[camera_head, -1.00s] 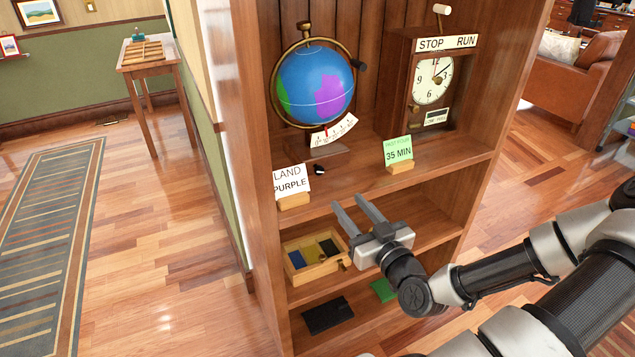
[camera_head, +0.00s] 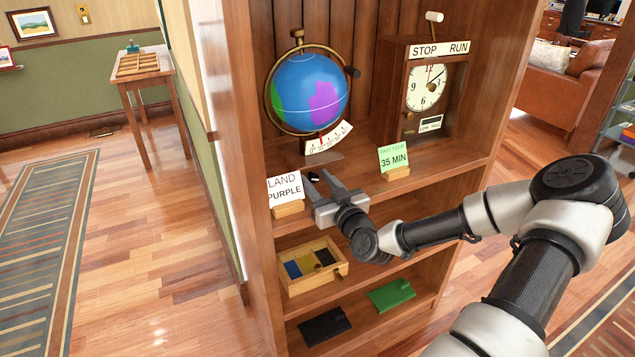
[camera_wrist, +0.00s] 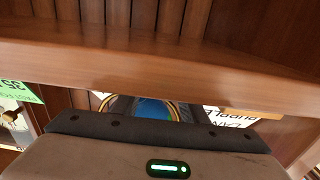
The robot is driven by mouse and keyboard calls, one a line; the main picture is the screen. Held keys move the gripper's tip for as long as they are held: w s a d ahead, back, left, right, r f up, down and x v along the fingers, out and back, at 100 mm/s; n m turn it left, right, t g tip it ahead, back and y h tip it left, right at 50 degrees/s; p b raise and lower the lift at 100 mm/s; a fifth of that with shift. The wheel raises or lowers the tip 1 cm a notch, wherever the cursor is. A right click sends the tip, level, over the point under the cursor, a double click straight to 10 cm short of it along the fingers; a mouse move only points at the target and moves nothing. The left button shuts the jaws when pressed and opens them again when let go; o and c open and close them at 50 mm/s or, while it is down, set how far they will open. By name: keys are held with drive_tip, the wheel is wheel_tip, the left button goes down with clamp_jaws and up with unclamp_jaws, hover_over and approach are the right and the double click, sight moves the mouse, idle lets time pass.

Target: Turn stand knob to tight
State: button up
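The globe (camera_head: 310,92) sits in a brass ring on a wooden stand (camera_head: 322,160) on the upper shelf. In the wrist view the globe (camera_wrist: 152,109) is mostly hidden and the fingertips are unclear.
The LAND PURPLE card (camera_head: 284,190) stands close left of my gripper. The green 35 MIN card (camera_head: 393,158) and the clock (camera_head: 427,88) are to the right. The shelf edge (camera_wrist: 150,62) crosses the wrist view. A wooden tray (camera_head: 335,270) is below.

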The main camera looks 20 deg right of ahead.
clamp_jaws()
drive_tip(key=m, duration=0.4)
drive_tip(key=shift+m+p, duration=0.3)
drive_tip(key=shift+p, duration=0.05)
unclamp_jaws()
drive_tip(key=shift+s, duration=0.15)
drive_tip(key=s+p, duration=0.3)
drive_tip(key=s, duration=1.4)
drive_tip(key=shift+d, duration=0.3)
